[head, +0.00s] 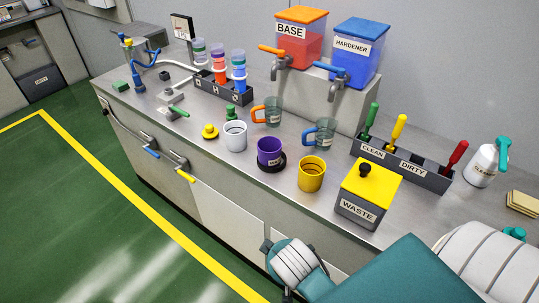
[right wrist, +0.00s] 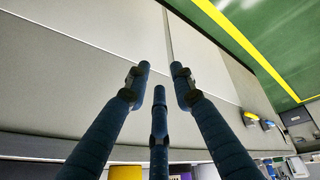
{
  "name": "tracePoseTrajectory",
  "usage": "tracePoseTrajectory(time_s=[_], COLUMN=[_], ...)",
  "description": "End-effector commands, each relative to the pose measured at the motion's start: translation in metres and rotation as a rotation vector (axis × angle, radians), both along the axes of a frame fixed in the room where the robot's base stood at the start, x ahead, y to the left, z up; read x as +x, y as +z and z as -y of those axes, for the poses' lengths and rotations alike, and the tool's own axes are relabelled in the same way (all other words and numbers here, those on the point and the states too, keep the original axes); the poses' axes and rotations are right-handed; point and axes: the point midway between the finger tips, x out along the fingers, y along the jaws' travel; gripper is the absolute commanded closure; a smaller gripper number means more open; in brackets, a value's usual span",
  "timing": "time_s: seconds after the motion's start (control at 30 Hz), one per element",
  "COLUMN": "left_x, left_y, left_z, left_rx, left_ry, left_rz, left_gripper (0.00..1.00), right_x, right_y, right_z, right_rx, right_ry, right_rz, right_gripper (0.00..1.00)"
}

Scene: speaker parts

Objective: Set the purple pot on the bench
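The purple pot (head: 270,150) stands upright in the head view, on a round black base (head: 272,168) on the steel bench top (head: 222,168). It sits between a white pot and a yellow pot. My right arm comes in from the lower right. My right gripper is in front of the bench, below the top's front edge and apart from the pot. In the right wrist view its three dark blue fingers (right wrist: 159,75) are spread with nothing between them, before the pale cabinet fronts. My left gripper is not in view.
The white pot (head: 235,136), yellow pot (head: 311,174) and waste bin (head: 357,212) stand near the pot. Two jugs (head: 268,111) (head: 319,134) stand behind. A tool rack (head: 402,166) is to the right. Bare bench lies along the front edge.

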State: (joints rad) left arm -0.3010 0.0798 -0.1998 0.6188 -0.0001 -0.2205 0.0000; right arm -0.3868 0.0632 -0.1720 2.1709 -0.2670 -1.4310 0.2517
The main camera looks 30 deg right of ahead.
Motion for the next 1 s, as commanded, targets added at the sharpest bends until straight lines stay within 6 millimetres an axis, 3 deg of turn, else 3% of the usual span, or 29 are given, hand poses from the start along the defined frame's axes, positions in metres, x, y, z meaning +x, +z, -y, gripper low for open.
tracePoseTrajectory(time_s=[0.3, 0.5, 0.6, 0.73, 1.0], left_x=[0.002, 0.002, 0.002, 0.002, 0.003], left_y=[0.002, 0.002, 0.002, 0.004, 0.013], left_z=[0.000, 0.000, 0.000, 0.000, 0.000], left_rx=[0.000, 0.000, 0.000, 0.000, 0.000], left_ry=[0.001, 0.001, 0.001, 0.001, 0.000], left_rz=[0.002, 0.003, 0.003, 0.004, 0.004], left_gripper=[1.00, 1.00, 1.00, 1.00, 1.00], right_x=[0.097, 0.164, 0.183, 0.194, 0.217], right_y=[0.082, 0.155, 0.184, 0.198, 0.183], right_z=[0.042, 0.055, 0.056, 0.061, 0.091], right_rx=[-0.138, -0.209, -0.227, -0.238, -0.239], right_ry=[-0.415, -0.644, -0.705, -0.732, -0.733], right_rz=[0.309, 0.605, 0.720, 0.779, 0.780], right_gripper=[0.76, 0.76, 0.76, 0.76, 0.76])
